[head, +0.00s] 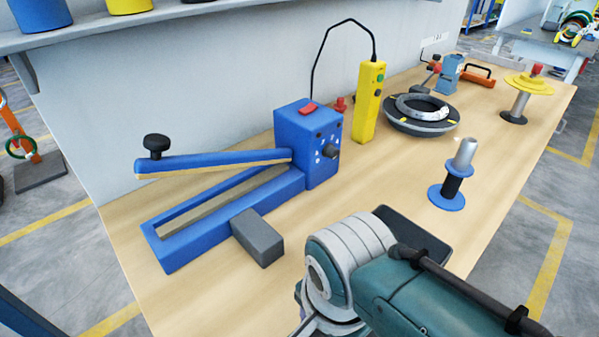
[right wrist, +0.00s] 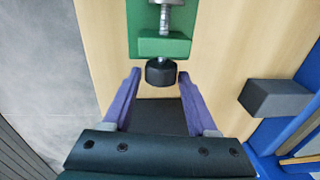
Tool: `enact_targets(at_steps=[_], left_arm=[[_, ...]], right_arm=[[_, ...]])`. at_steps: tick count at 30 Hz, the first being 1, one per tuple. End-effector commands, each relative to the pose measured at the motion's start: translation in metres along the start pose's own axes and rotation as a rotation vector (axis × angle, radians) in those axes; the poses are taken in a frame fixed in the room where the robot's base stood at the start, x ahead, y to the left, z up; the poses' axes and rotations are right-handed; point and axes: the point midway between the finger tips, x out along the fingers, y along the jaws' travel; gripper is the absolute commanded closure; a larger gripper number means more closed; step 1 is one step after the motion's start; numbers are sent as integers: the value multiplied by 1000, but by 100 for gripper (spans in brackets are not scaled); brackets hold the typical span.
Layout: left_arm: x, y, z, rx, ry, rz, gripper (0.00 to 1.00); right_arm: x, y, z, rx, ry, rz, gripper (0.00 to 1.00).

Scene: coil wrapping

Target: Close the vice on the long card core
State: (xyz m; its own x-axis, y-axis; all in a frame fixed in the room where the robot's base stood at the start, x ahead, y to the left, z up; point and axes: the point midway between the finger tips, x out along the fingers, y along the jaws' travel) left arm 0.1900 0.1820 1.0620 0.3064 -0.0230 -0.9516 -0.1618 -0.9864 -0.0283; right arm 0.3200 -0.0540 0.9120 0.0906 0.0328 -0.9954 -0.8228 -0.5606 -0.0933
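In the right wrist view a green vice (right wrist: 150,45) shows at the top centre. A metal screw (right wrist: 163,22) runs along it, and a black knob (right wrist: 160,73) sticks out toward me. My right gripper (right wrist: 160,76) is open, its purple fingers on either side of the knob with a gap at each side. I cannot make out the long card core or the vice's jaws in either view. In the head view my right arm covers the front of the bench, and its fingers do not show. My left gripper is not in view.
A blue heat sealer (head: 305,150) stands on the bench, with a grey block (head: 257,237) beside it. A black tray (head: 440,251) lies behind my right arm. A flanged spindle (head: 452,190), a yellow control box (head: 369,105) and a dark ring stand (head: 421,125) stand further back.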

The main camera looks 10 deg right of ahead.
Motion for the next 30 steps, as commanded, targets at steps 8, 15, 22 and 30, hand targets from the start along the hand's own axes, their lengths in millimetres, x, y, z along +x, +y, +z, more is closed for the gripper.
enact_targets(at_steps=[8, 15, 22, 30], left_arm=[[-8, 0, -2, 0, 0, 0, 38], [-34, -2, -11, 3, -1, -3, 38], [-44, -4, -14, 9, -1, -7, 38], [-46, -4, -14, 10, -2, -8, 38]], right_arm=[[-11, -1, 0, 0, -1, -3, 41], [-57, -1, 0, 2, -1, -4, 41], [-90, -1, 0, 0, 0, -2, 41], [-100, 0, 0, 0, -1, 0, 41]])
